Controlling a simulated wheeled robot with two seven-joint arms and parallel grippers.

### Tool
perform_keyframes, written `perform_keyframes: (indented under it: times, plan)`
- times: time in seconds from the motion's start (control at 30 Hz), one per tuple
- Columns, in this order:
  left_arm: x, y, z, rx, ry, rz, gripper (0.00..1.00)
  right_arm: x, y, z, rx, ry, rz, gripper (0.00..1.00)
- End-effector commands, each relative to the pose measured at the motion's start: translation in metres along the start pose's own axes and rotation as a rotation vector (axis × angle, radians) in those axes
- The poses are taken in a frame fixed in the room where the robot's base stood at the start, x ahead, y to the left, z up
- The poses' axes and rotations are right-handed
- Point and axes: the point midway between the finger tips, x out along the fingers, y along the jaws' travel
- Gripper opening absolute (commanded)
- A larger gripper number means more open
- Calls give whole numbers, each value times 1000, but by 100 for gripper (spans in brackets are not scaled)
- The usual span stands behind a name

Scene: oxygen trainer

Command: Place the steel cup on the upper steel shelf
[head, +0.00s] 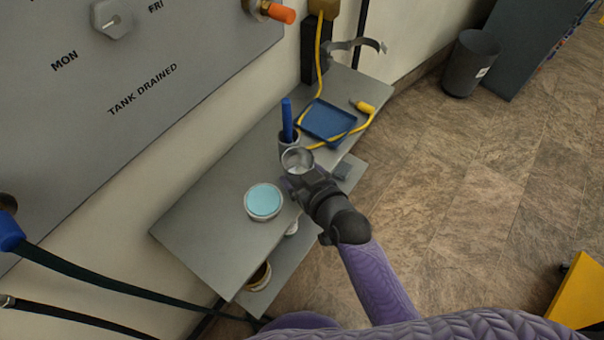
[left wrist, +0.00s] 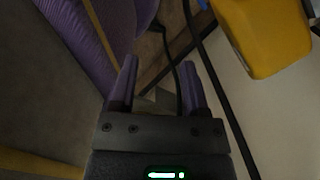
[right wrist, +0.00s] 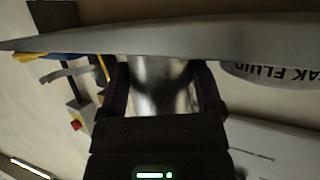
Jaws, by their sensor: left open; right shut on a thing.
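The steel cup (head: 297,159) is held upright or nearly so in my right gripper (head: 305,178), its open mouth showing in the head view. It is by the front edge of the upper steel shelf (head: 215,215), close to the holder with the blue-handled tool. Whether its base touches the shelf is hidden. In the right wrist view the shiny cup (right wrist: 160,85) sits between both fingers. My left gripper (left wrist: 158,85) is open and empty in the left wrist view, away from the shelf; it does not show in the head view.
On the upper shelf are a blue-lidded tub (head: 263,201), the grey holder (head: 289,139) with a blue tool, a blue tray (head: 325,121) and a yellow cable (head: 365,107). A lower shelf (head: 283,262) carries a brown-filled container (head: 259,277). The upper shelf's near left part is bare.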

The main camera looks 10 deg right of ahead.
Motion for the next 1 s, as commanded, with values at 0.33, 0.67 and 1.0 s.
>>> perform_keyframes:
  times: [0.33, 0.67, 1.0]
  plan:
    - [0, 2, -2, -3, 3, 2, 59, 0, 0, 0, 0, 0, 0, 100]
    - [-30, 10, -24, -11, 51, 17, 59, -61, 0, -6, -3, -2, -1, 100]
    - [-46, 11, -25, -6, 55, 17, 59, -120, 0, -3, 0, 0, -1, 100]
